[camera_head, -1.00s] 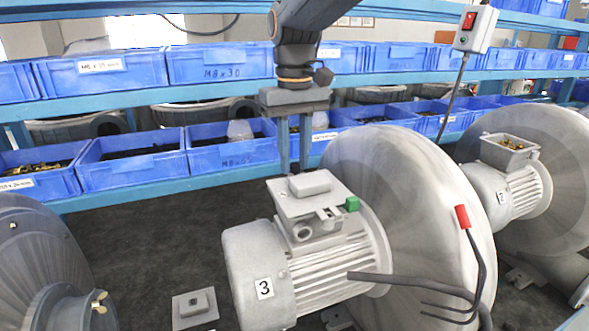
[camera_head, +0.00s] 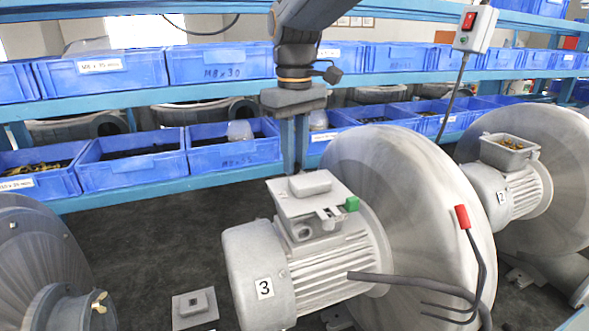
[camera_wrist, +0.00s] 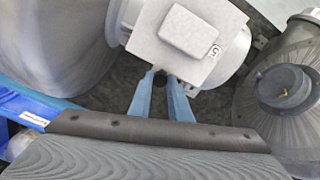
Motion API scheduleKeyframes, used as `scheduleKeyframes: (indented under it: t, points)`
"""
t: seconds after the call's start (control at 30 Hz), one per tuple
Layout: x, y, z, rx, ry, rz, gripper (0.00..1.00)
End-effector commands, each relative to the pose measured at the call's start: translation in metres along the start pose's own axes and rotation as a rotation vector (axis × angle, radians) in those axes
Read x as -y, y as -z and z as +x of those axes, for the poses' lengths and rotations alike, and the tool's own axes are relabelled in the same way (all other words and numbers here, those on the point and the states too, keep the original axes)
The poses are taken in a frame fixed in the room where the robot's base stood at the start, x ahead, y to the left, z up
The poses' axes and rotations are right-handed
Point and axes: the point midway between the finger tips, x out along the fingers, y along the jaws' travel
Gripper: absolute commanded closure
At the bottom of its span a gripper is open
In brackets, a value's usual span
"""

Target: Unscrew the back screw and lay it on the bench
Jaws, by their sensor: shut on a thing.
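The grey motor marked 3 (camera_head: 305,270) stands in the middle of the head view, with a flat-lidded box (camera_head: 310,197) on top. My gripper (camera_head: 293,168) points straight down just behind that box, its fingertips low at the box's back edge. In the wrist view, my gripper's two blue fingers (camera_wrist: 160,82) close in at the edge of the box lid (camera_wrist: 187,32). A small dark thing (camera_wrist: 159,81), apparently the back screw, shows between the fingertips. My gripper is shut on it. The screw is hidden in the head view, and I cannot tell whether it is still in its thread.
Blue bins (camera_head: 232,148) line the shelf behind my gripper. A large blower housing (camera_head: 400,190) stands close to the right, with a red-ended cable (camera_head: 462,217). A small grey plate (camera_head: 194,308) lies at front left. Dark bench surface (camera_head: 150,235) is clear left of the motor.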

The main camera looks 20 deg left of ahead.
Motion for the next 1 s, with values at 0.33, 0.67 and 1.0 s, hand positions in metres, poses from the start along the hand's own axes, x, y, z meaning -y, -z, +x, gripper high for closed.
scheduleKeyframes:
  t: [0.33, 0.67, 1.0]
  points:
    - [-0.0001, -0.0001, 0.0000, 0.000, 0.000, -0.443, 1.00]
    - [-0.0001, -0.0001, -0.0001, 0.000, 0.000, -0.865, 1.00]
    - [-0.0001, -0.0002, -0.0002, 0.001, 0.000, -1.299, 1.00]
